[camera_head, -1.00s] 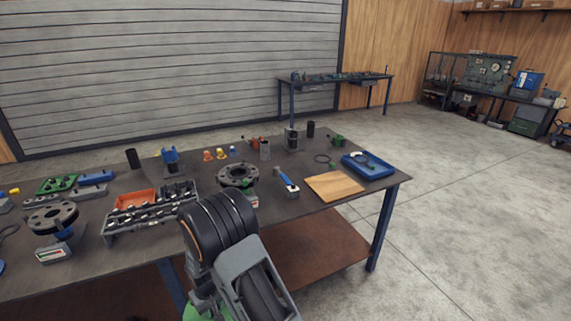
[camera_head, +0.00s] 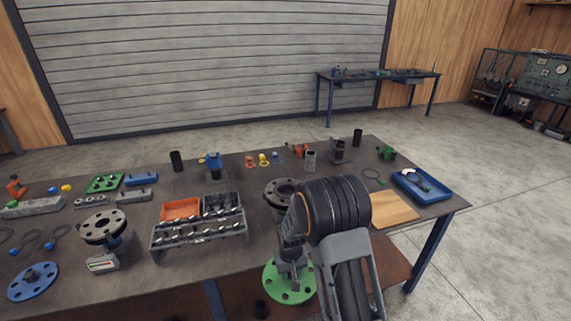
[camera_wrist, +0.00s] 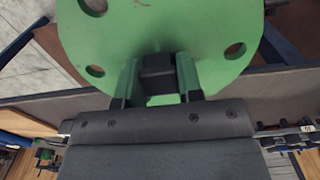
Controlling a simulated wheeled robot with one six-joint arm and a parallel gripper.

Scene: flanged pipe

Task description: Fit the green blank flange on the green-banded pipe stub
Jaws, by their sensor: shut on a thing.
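The green blank flange (camera_head: 275,286) is a round disc with bolt holes, held in front of the table's near edge. It also fills the top of the wrist view (camera_wrist: 110,35). My gripper (camera_head: 291,264) is shut on a dark block at the flange's middle, with a finger on each side in the wrist view (camera_wrist: 160,78). Two dark flanged pipe pieces stand on the table: one at left (camera_head: 103,222) and one near the middle (camera_head: 273,188), partly hidden by my arm. I cannot make out a green band on either.
A tool rack with an orange bin (camera_head: 180,209) stands between the flanged pieces. A blue flange (camera_head: 33,281) lies at the front left. A wooden board (camera_head: 393,209) and a blue tray (camera_head: 437,190) are at right. Small parts and dark cylinders line the back.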

